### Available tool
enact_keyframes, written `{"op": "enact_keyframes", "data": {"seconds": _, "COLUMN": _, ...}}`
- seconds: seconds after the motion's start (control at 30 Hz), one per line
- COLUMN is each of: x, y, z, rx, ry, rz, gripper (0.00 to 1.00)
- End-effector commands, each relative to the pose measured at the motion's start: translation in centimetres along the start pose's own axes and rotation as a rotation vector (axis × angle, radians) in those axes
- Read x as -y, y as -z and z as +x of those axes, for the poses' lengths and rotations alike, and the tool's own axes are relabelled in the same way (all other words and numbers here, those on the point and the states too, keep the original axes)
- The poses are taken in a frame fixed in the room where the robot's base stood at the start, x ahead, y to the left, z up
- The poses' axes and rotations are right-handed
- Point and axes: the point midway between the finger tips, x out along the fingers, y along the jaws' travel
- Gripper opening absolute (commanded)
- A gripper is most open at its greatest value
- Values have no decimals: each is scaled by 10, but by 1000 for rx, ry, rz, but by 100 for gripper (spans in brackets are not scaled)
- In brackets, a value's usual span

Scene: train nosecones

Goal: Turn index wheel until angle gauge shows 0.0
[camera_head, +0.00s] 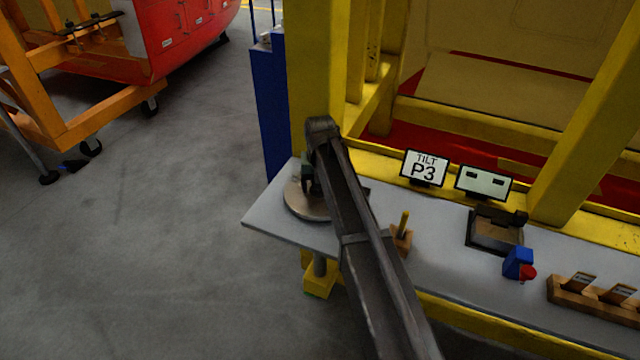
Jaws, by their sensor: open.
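The index wheel looks to be the round metal disc (299,204) at the left end of the grey bench. My arm crosses in front of it and hides its right part. My gripper (308,185) is over the disc, largely hidden by my own arm; whether it touches the disc cannot be told. A small display (484,182) shows two dark dashes and no readable number. A dark box-like device (495,230) sits on the bench below it. I cannot tell which of these is the angle gauge.
A sign (424,168) reads "TILT P3". A wooden block with a yellow peg (402,232), a blue-and-red item (518,264) and a wooden card rack (595,298) stand on the bench (440,265). A yellow frame (317,75) rises behind.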

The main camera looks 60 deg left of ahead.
Motion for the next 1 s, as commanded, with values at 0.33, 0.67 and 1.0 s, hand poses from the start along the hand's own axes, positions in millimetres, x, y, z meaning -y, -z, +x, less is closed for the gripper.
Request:
{"op": "enact_keyframes", "data": {"seconds": 0.33, "x": 0, "y": 0, "z": -59, "rx": 0, "ry": 0, "rz": 0, "gripper": 76}}
{"op": "enact_keyframes", "data": {"seconds": 0.67, "x": 0, "y": 0, "z": -112, "rx": 0, "ry": 0, "rz": 0, "gripper": 76}}
{"op": "enact_keyframes", "data": {"seconds": 1.0, "x": 0, "y": -1, "z": -114, "rx": 0, "ry": 0, "rz": 38, "gripper": 76}}
